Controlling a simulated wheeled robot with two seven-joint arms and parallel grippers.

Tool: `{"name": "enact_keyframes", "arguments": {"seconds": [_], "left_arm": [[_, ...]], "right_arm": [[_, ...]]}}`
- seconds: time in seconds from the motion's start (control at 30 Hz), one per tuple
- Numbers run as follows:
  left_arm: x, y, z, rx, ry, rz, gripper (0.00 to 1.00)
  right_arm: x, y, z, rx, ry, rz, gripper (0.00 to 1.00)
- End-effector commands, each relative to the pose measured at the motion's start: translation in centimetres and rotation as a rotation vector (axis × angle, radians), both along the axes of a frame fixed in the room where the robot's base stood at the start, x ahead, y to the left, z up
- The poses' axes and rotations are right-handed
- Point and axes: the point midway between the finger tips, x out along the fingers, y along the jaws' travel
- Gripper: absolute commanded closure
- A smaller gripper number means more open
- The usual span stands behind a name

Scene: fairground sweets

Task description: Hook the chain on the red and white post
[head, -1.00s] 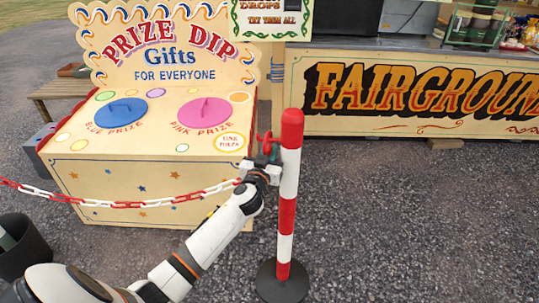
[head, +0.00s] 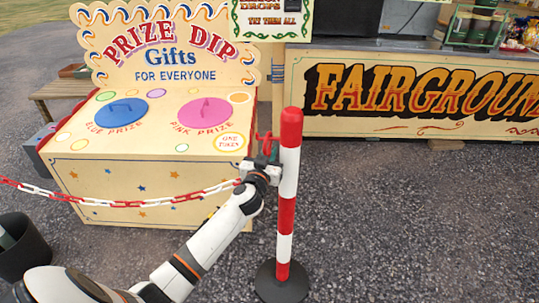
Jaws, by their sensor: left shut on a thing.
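The red and white post (head: 287,190) stands upright on a round dark base right of centre. The red and white plastic chain (head: 110,203) comes in from the left edge and sags in front of the prize box up to my left gripper (head: 264,160). My left gripper is shut on the chain's end, where a red hook piece (head: 265,138) sticks up above the fingers. It is close to the left side of the post, near its upper part. I cannot tell whether the hook touches the post. My right gripper is not in view.
A cream Prize Dip box (head: 150,180) with a blue lid and a pink lid stands behind the chain. A dark bin (head: 22,250) stands at the lower left. A Fairground stall counter (head: 420,100) is at the back right. The gravel right of the post is clear.

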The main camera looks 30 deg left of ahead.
Motion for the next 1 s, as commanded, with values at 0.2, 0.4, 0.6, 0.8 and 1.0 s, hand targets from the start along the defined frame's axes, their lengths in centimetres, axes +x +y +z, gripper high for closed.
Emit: {"name": "enact_keyframes", "arguments": {"seconds": [0.2,0.4,0.6,0.8,1.0], "left_arm": [[0.0,0.0,0.0,0.000,-0.001,0.000,0.85],[0.0,0.0,0.0,0.000,-0.001,0.000,0.61],[0.0,-0.1,0.0,0.000,0.000,-0.001,0.61],[-1.6,-0.6,-0.1,-0.003,0.001,-0.004,0.61],[-5.6,-1.7,-0.1,-0.003,0.001,-0.001,0.61]], "right_arm": [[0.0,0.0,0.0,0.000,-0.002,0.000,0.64],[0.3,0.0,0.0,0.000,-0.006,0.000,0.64],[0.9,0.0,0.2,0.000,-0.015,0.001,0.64],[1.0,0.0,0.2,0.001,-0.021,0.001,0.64],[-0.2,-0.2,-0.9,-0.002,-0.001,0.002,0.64]]}}
